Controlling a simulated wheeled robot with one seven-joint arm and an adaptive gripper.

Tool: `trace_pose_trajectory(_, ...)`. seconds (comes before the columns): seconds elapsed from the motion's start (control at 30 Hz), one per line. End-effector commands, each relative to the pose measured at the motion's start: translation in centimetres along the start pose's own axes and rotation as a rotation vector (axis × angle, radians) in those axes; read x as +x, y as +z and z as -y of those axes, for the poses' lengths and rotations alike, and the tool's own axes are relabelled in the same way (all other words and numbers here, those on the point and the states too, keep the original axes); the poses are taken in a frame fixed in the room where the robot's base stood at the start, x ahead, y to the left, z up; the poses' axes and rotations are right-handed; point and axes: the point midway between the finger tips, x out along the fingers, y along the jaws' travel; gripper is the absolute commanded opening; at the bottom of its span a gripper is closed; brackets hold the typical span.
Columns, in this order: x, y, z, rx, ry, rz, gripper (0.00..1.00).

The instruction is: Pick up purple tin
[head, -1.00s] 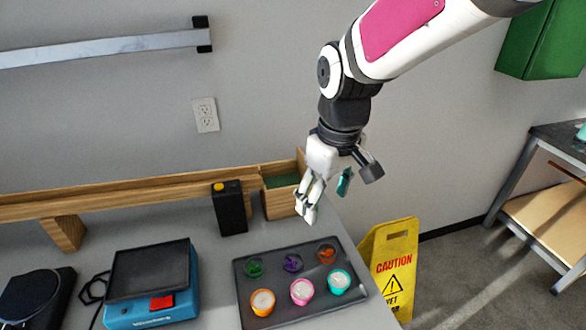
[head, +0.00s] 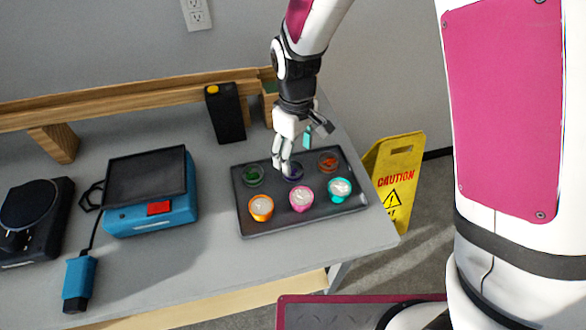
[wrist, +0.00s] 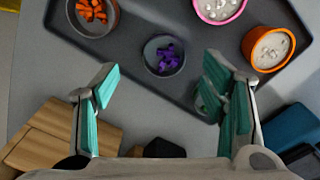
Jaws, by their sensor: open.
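The purple tin (wrist: 164,56) is a small round dark cup with purple pieces in it. In the wrist view it lies ahead of and between the two open fingers of my gripper (wrist: 160,92), not touching them. In the head view the purple tin (head: 296,172) stands in the back row of a dark tray (head: 270,225), partly hidden by my gripper (head: 284,168), which hangs above and beside it, empty.
On the tray are a green tin (head: 253,175), a red-orange tin (head: 327,162), and orange (head: 261,207), pink (head: 302,199) and teal (head: 340,190) cups. A black box (head: 226,113) stands behind. A blue scale (head: 150,195) sits left. A caution sign (head: 396,180) stands beyond the table.

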Motion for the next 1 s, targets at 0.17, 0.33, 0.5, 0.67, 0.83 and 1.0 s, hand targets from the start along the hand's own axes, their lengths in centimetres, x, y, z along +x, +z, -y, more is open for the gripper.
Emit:
trace_pose_trajectory(0.17, 1.4, 0.0, 0.2, -0.001, -0.001, 0.002, 0.66)
trace_pose_trajectory(0.33, 3.9, -0.2, 0.6, -0.002, 0.000, 0.002, 0.66)
trace_pose_trajectory(0.5, 5.3, -0.3, 0.5, 0.000, 0.000, 0.000, 0.66)
trace_pose_trajectory(0.67, 5.4, -0.3, 0.5, 0.000, 0.001, -0.001, 0.66)
trace_pose_trajectory(0.83, 5.4, -0.3, 0.5, 0.000, 0.001, -0.001, 0.45)
trace_pose_trajectory(1.0, 5.4, -0.3, 0.5, 0.000, 0.001, -0.001, 0.16)
